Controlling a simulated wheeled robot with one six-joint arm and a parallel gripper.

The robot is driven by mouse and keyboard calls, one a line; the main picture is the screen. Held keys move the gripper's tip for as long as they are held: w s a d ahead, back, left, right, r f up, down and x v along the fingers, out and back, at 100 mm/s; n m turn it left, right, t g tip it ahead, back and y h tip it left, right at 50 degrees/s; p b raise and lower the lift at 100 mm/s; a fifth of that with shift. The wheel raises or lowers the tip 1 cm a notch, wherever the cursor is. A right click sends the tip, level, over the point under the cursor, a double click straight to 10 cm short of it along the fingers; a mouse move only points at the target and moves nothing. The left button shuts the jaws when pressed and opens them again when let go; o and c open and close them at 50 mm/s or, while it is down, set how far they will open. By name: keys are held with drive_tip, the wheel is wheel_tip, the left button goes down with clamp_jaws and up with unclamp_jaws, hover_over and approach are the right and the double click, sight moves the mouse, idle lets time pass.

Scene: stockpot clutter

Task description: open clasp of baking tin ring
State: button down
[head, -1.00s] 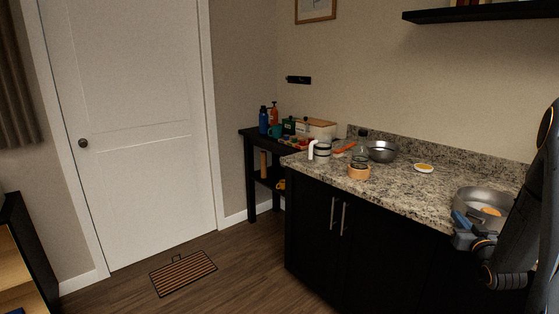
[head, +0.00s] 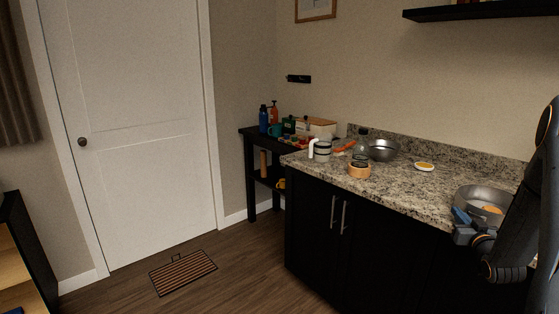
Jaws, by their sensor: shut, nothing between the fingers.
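The baking tin ring (head: 470,195) is a round grey metal ring on the granite counter at the right of the head view. Something orange lies inside it. My gripper (head: 460,216), with blue fingers, is at the ring's near left side, close to its wall. It is shut with nothing between the fingers. I cannot tell whether it touches the ring. The clasp cannot be made out at this size, and my arm hides the ring's right side.
On the counter stand a metal bowl (head: 383,151), a dark bottle (head: 361,147), a wooden round container (head: 359,170), a white-handled mug (head: 321,150) and a small yellow-topped dish (head: 424,167). The counter (head: 400,187) is clear left of the ring.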

drive_tip(key=shift+w, duration=0.1)
drive_tip(key=shift+w+d+b, duration=0.3)
drive_tip(key=shift+w+d, duration=0.05)
drive_tip(key=shift+w+d, duration=0.25)
drive_tip(key=shift+d, duration=0.2)
idle(0.4)
drive_tip(key=shift+s+a+r, duration=0.1)
drive_tip(key=shift+s+a, duration=0.05)
drive_tip(key=shift+s, duration=0.85)
drive_tip(key=s+p, duration=0.1)
drive_tip(key=s+a, duration=0.1)
drive_tip(key=s, duration=0.1)
drive_tip(key=s+p, duration=0.1)
drive_tip(key=s, duration=0.1)
drive_tip(key=shift+s+a+p, duration=0.2)
drive_tip(key=shift+a+p, duration=0.1)
